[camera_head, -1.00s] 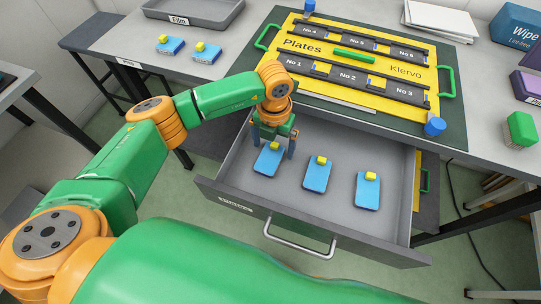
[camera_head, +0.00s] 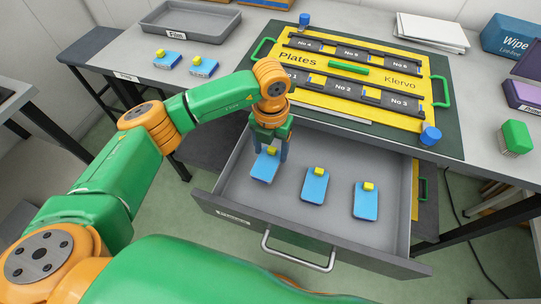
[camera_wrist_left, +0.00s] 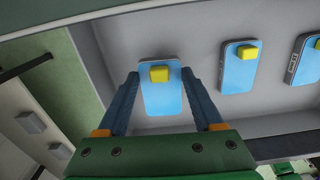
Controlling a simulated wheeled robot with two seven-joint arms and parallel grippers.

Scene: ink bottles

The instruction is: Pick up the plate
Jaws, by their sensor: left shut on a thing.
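Three blue plates with yellow knobs are in the open grey drawer (camera_head: 225,205). My left gripper (camera_head: 270,157) is shut on the leftmost plate (camera_head: 263,171), with one finger at each long side. In the wrist view that plate (camera_wrist_left: 160,100) lies between the two blue fingers (camera_wrist_left: 158,80), its yellow knob facing the camera. I cannot tell whether it is clear of the drawer floor. The middle plate (camera_head: 314,187) and the right plate (camera_head: 365,203) lie free in the drawer. My right gripper is not in view.
Behind the drawer, a yellow "Plates" board (camera_head: 345,66) with black numbered slots lies on a dark mat.

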